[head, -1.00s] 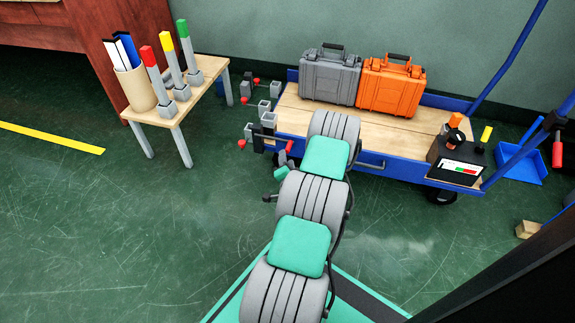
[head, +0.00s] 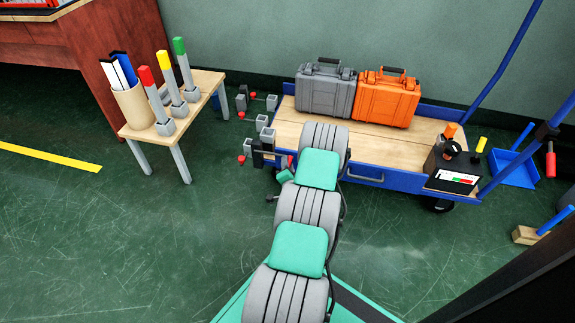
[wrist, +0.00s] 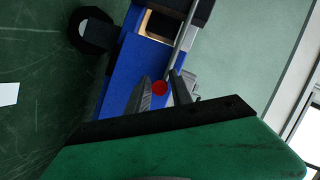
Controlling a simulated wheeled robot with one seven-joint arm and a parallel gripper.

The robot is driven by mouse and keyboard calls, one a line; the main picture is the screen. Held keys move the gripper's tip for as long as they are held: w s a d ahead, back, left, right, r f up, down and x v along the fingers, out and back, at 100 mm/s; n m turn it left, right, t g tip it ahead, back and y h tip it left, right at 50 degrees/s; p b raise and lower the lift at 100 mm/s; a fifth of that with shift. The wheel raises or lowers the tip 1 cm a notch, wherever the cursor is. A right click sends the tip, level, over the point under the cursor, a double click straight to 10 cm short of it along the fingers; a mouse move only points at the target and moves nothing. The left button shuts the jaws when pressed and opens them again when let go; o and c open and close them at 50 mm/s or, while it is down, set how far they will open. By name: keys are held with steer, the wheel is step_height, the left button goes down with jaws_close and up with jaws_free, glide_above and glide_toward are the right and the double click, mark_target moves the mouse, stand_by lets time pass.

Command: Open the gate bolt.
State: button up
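Grey and black brackets with red-knobbed rods, which look like the bolt hardware, stand at the left end of the blue cart (head: 400,180). Two red knobs show there at the lower left (head: 241,159) and upper left (head: 241,115). In the wrist view a round red knob (wrist: 159,87) appears between the two grey fingers of my gripper (wrist: 161,78), with a narrow gap on each side. My gripper is open. Contact with the knob cannot be told. In the head view my forearm hides much of the hand and the nearby cart corner.
A grey case (head: 325,90) and an orange case (head: 386,98) stand on the cart's wooden deck. A small table (head: 205,85) with colored posts and a beige holder (head: 133,105) stands to the left. The green floor (head: 110,240) is clear at lower left.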

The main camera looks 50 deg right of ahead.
jaws_close()
steer(key=shift+w+a, duration=0.1)
stand_by(1.0)
